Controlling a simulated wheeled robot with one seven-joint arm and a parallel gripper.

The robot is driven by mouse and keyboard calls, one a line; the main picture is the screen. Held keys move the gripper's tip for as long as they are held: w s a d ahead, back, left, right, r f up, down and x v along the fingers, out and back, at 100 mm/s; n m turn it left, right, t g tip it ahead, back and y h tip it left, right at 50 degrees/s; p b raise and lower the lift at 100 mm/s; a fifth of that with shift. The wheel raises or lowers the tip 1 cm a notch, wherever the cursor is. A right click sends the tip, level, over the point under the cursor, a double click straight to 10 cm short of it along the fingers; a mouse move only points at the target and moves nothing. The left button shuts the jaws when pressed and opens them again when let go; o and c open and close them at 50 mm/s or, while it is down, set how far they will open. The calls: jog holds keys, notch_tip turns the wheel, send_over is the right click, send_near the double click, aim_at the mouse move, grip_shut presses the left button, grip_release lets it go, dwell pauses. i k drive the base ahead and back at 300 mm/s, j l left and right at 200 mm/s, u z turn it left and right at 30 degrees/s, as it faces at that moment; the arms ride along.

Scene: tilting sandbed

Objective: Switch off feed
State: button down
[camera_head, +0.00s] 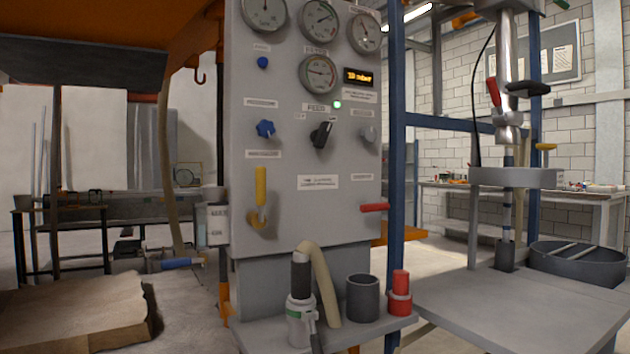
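The feed switch (321,134) is a black rotary knob on the grey control panel (270,190), below a white plate that reads FEED. Its upper end leans to the right. The small marks beside it are too small to read surely. A green lamp (337,104) just above and right of the knob looks lit. A small display (359,77) with yellow characters glows above the lamp. My gripper is not in view, and nothing touches the knob.
Beside the switch are a blue knob (265,128) and a grey knob (368,134). Below are a yellow lever (260,195) and a red handle (374,207).

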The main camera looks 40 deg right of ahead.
aim_at(319, 136)
jog(key=z, duration=1.3)
